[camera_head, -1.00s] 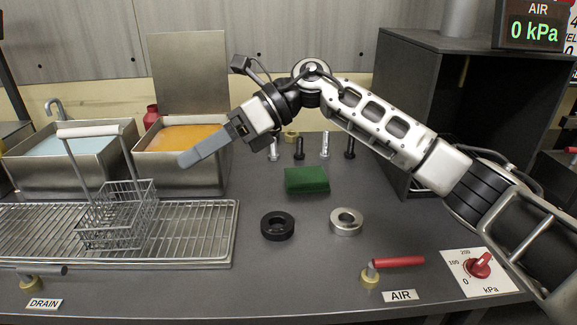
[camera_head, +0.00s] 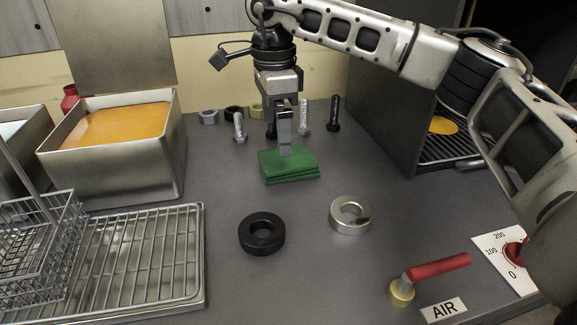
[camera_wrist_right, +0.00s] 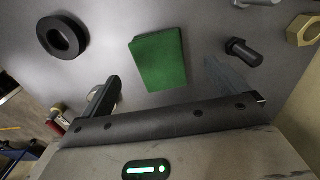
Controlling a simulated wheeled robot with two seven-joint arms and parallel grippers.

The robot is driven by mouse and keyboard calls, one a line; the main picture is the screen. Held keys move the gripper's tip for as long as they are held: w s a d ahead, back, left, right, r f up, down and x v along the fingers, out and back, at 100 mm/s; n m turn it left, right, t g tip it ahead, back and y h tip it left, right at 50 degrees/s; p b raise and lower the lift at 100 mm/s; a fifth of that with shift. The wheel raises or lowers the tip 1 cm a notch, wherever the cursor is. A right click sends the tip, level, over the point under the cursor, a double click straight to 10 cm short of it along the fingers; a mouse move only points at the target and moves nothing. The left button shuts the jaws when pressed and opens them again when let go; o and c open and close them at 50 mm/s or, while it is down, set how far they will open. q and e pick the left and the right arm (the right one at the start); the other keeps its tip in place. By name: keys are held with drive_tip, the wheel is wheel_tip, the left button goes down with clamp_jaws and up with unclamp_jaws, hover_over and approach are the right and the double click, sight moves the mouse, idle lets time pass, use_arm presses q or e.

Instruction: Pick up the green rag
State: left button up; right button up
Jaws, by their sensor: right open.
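The green rag (camera_head: 289,164) is a folded, layered rectangle lying flat on the grey bench. My right gripper (camera_head: 285,145) points down just over the back part of the rag in the head view, with its fingers hiding a little of it. In the right wrist view the rag (camera_wrist_right: 160,60) lies ahead of the open fingers, between their lines, and nothing is held. I cannot tell from these views whether a fingertip touches the rag. My left gripper is not in view.
A black ring (camera_head: 262,233) and a steel ring (camera_head: 350,215) lie in front of the rag. Several bolts, including a black one (camera_head: 333,113), stand behind it. A wire rack (camera_head: 150,262) and an orange-filled tank (camera_head: 125,160) are left; a dark cabinet (camera_head: 385,110) is right.

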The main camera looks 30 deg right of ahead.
sight(289, 163)
drive_tip(key=f, duration=0.3)
drive_tip(key=f+b, duration=0.1)
drive_tip(key=f, duration=0.1)
drive_tip(key=shift+s+d+f, duration=0.15)
drive_tip(key=shift+s+d, duration=0.05)
drive_tip(key=shift+d, duration=0.2)
drive_tip(key=shift+f, duration=0.4)
drive_tip(key=c, duration=1.1)
